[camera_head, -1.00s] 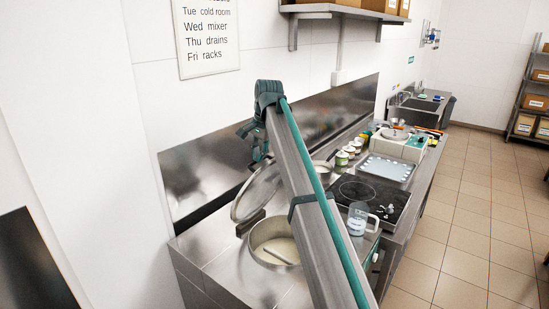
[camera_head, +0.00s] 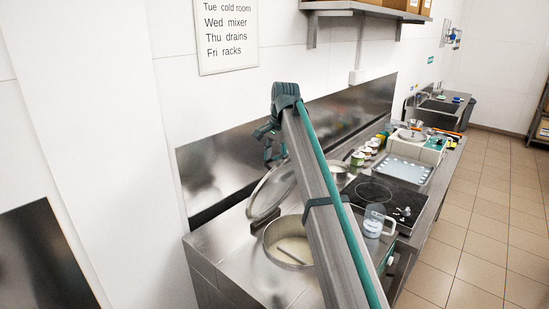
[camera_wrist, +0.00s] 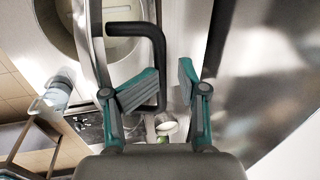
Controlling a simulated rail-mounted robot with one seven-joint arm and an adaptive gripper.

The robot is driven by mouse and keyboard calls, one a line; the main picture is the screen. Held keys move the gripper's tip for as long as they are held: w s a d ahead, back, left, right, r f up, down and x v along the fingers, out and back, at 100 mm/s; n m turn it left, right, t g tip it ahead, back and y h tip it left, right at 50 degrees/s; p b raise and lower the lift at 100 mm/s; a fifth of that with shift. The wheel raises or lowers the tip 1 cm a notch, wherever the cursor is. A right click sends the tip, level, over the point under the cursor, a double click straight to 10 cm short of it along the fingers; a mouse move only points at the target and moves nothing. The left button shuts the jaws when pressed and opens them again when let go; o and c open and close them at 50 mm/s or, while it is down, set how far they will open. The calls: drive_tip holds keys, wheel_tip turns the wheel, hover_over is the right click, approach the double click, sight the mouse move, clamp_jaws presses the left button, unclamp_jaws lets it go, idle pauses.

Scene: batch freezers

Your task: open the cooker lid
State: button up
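The cooker (camera_head: 290,242) is a round pot sunk in a steel counter, holding pale contents and a grey bar-like tool. Its round lid (camera_head: 271,191) stands tilted up at the back left of the opening, so the pot is uncovered. The wrist view shows the lid rim (camera_wrist: 100,55) and its black bar handle (camera_wrist: 157,50). My gripper (camera_wrist: 170,70) is open, its two green-grey fingers apart. The handle bar runs close by the left fingertip; I cannot tell whether they touch. In the head view my gripper (camera_head: 268,142) is above and behind the lid, partly hidden by my arm.
A steel splashback (camera_head: 225,165) rises close behind the lid. Right of the cooker are a clear jug (camera_head: 374,222), a black hob (camera_head: 376,195), a tray (camera_head: 405,171) and several small jars. A shelf (camera_head: 365,10) overhangs the counter. Tiled floor at right is open.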

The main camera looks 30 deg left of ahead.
drive_tip(key=w+a+r+p, duration=0.1)
drive_tip(key=a+r+p, duration=0.1)
drive_tip(key=a+r, duration=0.4)
drive_tip(key=a, duration=0.4)
drive_tip(key=shift+w+a+p, duration=0.2)
drive_tip(key=shift+p, duration=0.15)
idle(0.7)
drive_tip(key=shift+r, duration=0.1)
